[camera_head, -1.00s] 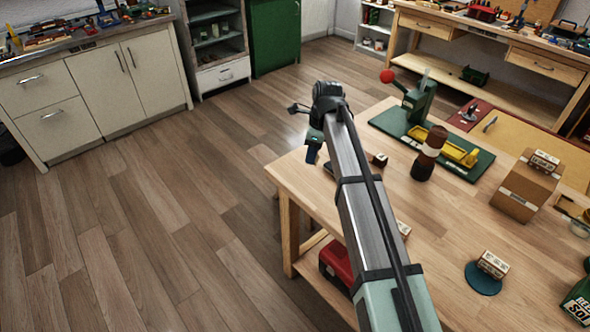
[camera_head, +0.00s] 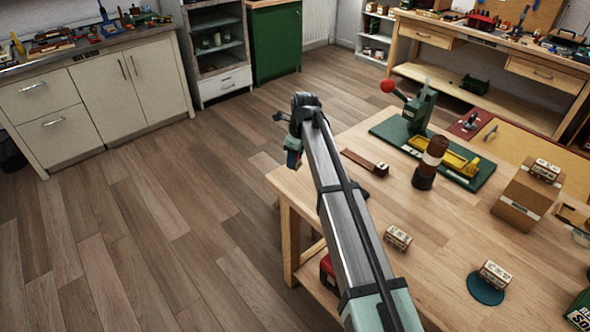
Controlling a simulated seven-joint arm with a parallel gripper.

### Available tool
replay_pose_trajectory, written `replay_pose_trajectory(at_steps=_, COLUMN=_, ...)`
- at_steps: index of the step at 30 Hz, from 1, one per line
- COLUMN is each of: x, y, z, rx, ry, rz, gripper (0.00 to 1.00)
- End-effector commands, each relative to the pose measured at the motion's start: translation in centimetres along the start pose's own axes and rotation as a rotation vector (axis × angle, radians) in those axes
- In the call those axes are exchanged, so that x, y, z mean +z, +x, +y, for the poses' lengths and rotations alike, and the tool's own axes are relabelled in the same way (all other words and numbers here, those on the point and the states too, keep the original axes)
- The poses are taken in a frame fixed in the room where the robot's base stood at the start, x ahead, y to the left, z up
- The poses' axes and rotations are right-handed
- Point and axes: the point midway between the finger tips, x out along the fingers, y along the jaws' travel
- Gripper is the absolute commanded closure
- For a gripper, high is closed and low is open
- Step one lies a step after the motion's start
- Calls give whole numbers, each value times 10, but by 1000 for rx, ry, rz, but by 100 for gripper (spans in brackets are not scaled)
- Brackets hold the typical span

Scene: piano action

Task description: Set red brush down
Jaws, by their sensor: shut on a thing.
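My gripper (camera_head: 293,158) is at the far end of my outstretched arm, past the left corner of the wooden worktable (camera_head: 440,285), over the floor in the picture. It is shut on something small. The held thing appears clear of the tabletop.
On the table are a dark red-brown bar (camera_head: 365,162), a brown cylinder (camera_head: 429,163), a green press (camera_head: 417,112) on its base, a cardboard box (camera_head: 525,192) and labelled blocks (camera_head: 397,237). A grey-topped cabinet (camera_head: 100,95) stands left. Open floor (camera_head: 150,230) lies between.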

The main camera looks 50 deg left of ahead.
Motion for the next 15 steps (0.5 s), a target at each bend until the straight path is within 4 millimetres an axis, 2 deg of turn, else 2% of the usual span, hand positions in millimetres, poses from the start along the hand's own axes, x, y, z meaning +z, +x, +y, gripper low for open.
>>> replay_pose_trajectory(at_steps=15, x=-7, y=47, z=0, rx=0, ry=0, rz=-1, gripper=92)
